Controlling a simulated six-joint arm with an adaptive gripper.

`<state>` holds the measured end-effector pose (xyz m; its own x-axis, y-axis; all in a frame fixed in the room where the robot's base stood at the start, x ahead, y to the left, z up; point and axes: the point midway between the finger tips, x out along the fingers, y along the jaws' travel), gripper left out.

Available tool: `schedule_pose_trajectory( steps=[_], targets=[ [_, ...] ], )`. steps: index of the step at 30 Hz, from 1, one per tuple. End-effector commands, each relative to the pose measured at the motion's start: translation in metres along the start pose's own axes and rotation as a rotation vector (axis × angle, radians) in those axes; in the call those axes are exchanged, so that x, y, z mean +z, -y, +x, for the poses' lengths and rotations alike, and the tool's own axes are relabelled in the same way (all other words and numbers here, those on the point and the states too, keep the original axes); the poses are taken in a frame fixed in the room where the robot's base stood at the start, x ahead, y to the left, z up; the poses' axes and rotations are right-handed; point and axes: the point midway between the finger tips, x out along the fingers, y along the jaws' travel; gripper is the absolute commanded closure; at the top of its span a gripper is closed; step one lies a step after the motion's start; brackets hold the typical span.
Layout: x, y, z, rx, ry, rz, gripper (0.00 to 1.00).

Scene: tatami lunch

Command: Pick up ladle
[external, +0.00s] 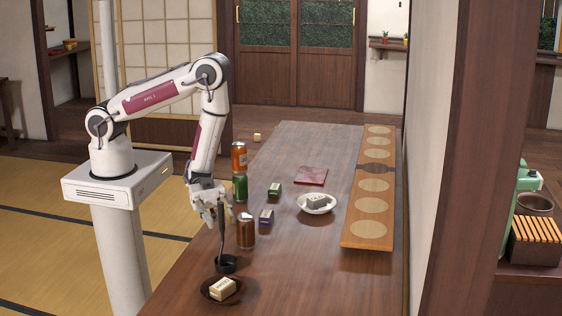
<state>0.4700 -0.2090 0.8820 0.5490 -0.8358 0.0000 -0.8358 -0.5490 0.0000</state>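A black ladle (222,238) is in the external view near the front left part of the table. Its thin handle points up and its dark round bowl (226,264) is at the bottom, close to the tabletop; I cannot tell whether it touches. My gripper (217,217) points down at the upper end of the handle. The handle's top lies among the fingers in the picture. The fingers are small here, and I cannot tell whether they close on the handle.
A brown can (246,231) stands just right of the ladle. A dark bowl (210,289) with a small block is in front. Farther back are a green can (240,187), an orange can (239,156), small boxes (266,217) and a white plate (328,208). The table's front right is clear.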

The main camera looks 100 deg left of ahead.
Motion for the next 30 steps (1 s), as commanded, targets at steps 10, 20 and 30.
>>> schedule_pose_trajectory(
  steps=[10, 20, 30],
  targets=[
    [-0.001, -0.004, 0.031, 0.002, -0.001, 0.002, 0.7],
    [-0.001, -0.003, 0.039, 0.0, 0.0, 0.0, 0.7],
    [0.0, -0.003, 0.039, 0.0, 0.0, 0.0, 0.7]
  ],
)
